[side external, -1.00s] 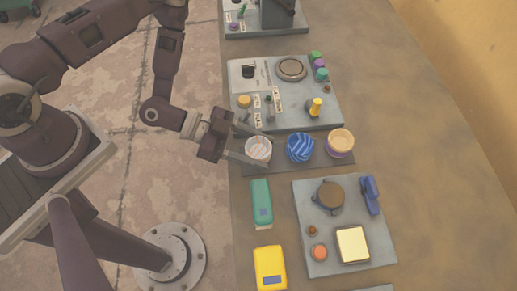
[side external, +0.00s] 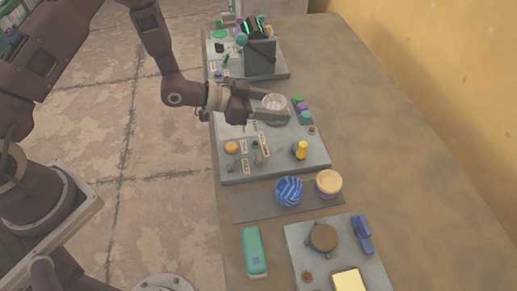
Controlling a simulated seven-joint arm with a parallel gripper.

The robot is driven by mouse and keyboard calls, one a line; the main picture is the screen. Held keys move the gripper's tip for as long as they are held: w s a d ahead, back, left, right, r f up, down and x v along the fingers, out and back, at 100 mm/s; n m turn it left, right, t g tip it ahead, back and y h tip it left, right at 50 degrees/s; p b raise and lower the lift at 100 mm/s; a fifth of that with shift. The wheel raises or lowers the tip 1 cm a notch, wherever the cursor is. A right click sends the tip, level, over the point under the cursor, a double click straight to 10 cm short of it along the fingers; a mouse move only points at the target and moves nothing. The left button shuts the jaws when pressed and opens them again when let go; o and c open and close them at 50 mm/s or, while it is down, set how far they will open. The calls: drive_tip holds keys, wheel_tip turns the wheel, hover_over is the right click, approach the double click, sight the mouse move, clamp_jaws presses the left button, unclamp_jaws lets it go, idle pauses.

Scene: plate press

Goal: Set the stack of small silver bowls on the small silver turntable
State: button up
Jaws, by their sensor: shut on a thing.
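My gripper (side external: 281,107) is shut on the stack of small silver bowls (side external: 274,102), pale with orange-brown streaks inside. It holds the stack upright above the far part of a grey panel. The small silver turntable is hidden behind the bowls and my fingers. I cannot tell the height of the stack above it or whether they touch.
Purple, green and teal knobs (side external: 302,107) stand just right of the bowls. A yellow knob (side external: 300,150) and small levers are on the panel's near part. A blue striped bowl stack (side external: 289,191) and an orange-cream one (side external: 328,183) sit on a dark mat (side external: 250,207). A dark grey box (side external: 260,58) stands farther back.

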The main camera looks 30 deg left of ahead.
drive_tip(key=w+a+r+n+t+y, duration=0.1)
drive_tip(key=w+a+r+n+y, duration=0.2)
drive_tip(key=w, duration=0.5)
drive_tip(key=shift+m+h, duration=0.5)
drive_tip(key=shift+h, duration=0.1)
drive_tip(key=shift+s+a+f, duration=0.15)
drive_tip(key=shift+a+f, duration=0.05)
drive_tip(key=shift+f, duration=1.75)
drive_tip(key=shift+s+a+f, duration=0.1)
drive_tip(key=shift+a+f, duration=0.05)
drive_tip(key=shift+f, duration=1.75)
drive_tip(key=shift+f, duration=0.55)
drive_tip(key=o, duration=1.5)
drive_tip(key=shift+o, duration=0.2)
drive_tip(key=v, duration=0.7)
drive_tip(key=shift+s, duration=0.15)
